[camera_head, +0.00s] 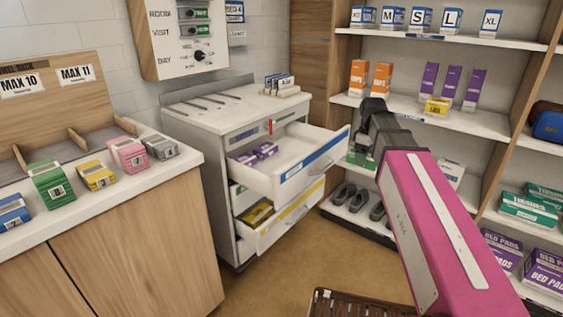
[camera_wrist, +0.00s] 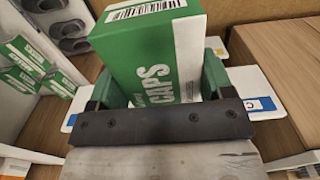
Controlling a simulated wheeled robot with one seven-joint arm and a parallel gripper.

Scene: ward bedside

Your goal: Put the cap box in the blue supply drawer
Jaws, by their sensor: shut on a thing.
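The cap box (camera_wrist: 150,50), green and white with "CAPS" on its face and a barcode on top, is between the fingers of my gripper (camera_wrist: 163,85) in the wrist view. The gripper is shut on it. In the head view my dark wrist (camera_head: 378,118) is to the right of the blue supply drawer (camera_head: 312,167) and hides the fingers. A green patch (camera_head: 360,157) shows beside the wrist; I cannot tell whether it is the held box or shelf stock. The blue-labelled drawer is the top one, pulled open, with purple boxes (camera_head: 265,150) toward its back.
A yellow-labelled drawer (camera_head: 290,213) below is also open. Shelves (camera_head: 400,104) with boxes stand behind and right of my arm. A counter (camera_head: 110,190) with small boxes is at left. A brown slatted surface (camera_head: 365,304) lies in front. Clear floor shows before the cabinet.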

